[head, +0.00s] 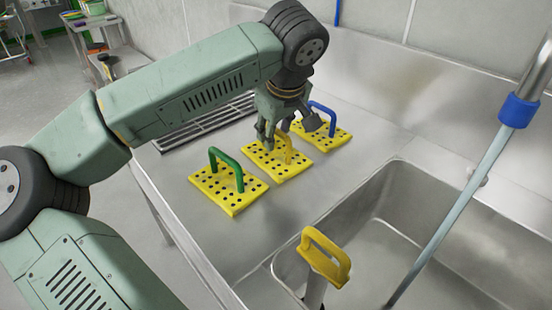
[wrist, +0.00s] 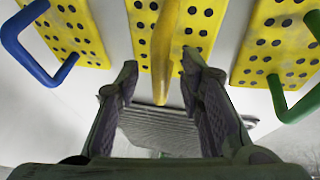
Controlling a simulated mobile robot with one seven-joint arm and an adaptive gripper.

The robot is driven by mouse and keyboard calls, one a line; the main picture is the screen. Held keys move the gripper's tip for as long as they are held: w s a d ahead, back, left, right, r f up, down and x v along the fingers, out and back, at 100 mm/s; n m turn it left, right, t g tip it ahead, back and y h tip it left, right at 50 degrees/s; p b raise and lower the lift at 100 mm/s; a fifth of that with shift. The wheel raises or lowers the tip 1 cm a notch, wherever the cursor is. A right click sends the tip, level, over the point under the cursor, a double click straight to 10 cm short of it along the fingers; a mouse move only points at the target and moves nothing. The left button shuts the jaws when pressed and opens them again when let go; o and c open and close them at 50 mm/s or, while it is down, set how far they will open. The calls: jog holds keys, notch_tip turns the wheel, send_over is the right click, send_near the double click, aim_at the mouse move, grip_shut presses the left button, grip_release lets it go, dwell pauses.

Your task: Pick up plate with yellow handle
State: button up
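The plate with the yellow handle (head: 272,170) is a yellow, perforated plate lying in the middle of a row of three on the steel counter. In the wrist view this plate (wrist: 160,45) is at the top centre, its yellow handle (wrist: 190,75) reaching down between the finger tips. My gripper (head: 290,130) is above this plate in the head view, and partly hides it and its handle. In the wrist view my gripper (wrist: 158,82) is open, with a finger on either side of the handle. I cannot tell whether either finger touches it.
A plate with a green handle (head: 228,192) lies to the left, and one with a blue handle (head: 335,139) to the right, both close by. A grey grate (head: 205,122) lies behind.

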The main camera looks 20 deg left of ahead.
jog(key=shift+w+f, duration=0.1)
jog(key=shift+f, duration=0.05)
grip_shut()
dwell(0.4)
dwell(0.6)
